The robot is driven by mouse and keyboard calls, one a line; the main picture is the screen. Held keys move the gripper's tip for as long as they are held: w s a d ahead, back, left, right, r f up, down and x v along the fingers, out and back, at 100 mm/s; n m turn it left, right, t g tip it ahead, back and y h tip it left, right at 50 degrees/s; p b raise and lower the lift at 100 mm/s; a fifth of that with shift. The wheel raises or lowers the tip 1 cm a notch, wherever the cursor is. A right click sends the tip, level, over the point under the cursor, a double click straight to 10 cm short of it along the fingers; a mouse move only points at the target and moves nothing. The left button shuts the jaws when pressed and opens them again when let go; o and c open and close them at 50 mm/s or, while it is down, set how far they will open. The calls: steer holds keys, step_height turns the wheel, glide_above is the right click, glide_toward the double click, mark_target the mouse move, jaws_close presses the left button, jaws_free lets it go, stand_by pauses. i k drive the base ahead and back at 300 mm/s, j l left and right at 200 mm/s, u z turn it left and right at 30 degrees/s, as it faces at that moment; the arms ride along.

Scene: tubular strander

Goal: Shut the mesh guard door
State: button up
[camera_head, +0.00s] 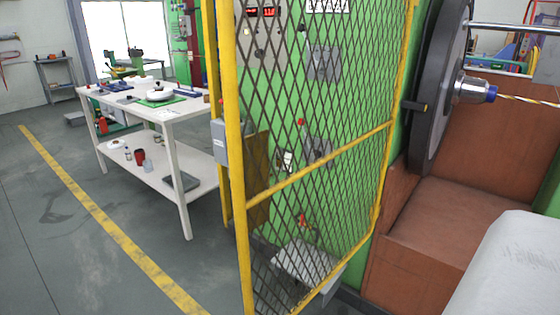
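The mesh guard door (318,163) has a yellow tubular frame and dark diamond mesh. It stands upright in the middle of the view, at an angle, its left upright (234,160) nearer to me and its right upright farther back by the machine. Its top and bottom left corner run out of view. A grey box (220,143) sits by the left upright. A short dark bar with a yellow end (415,106) shows near the right upright; I cannot tell what it is fixed to. The hinge side is not clear. My gripper is not in view.
Behind the mesh is a green panel with grey boxes. A dark wheel (440,85) and a red-brown machine bed (450,215) stand at right. A white smooth shape (508,268) fills the lower right. A white table (180,110) stands left. The grey floor around the yellow line (95,215) is clear.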

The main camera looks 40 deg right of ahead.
mark_target(250, 161)
steer(key=i+j+u, duration=0.55)
steer(key=i, duration=0.25)
steer(key=i+z, duration=0.5)
steer(key=z, duration=0.25)
steer(key=i+j+z, duration=0.2)
steer(key=z, duration=0.15)
steer(key=i+z, duration=0.15)
steer(key=z, duration=0.3)
steer(key=i+z, duration=0.1)
steer(key=z, duration=0.3)
steer(key=i+j+z, duration=0.1)
steer(key=z, duration=0.35)
steer(key=i+j+z, duration=0.1)
steer(key=z, duration=0.35)
steer(key=i+j+z, duration=0.15)
steer(key=z, duration=0.3)
steer(key=i+j+z, duration=0.25)
steer(key=z, duration=0.2)
steer(key=k+j+z, duration=0.15)
steer(key=k+j, duration=0.75)
steer(key=k, duration=0.15)
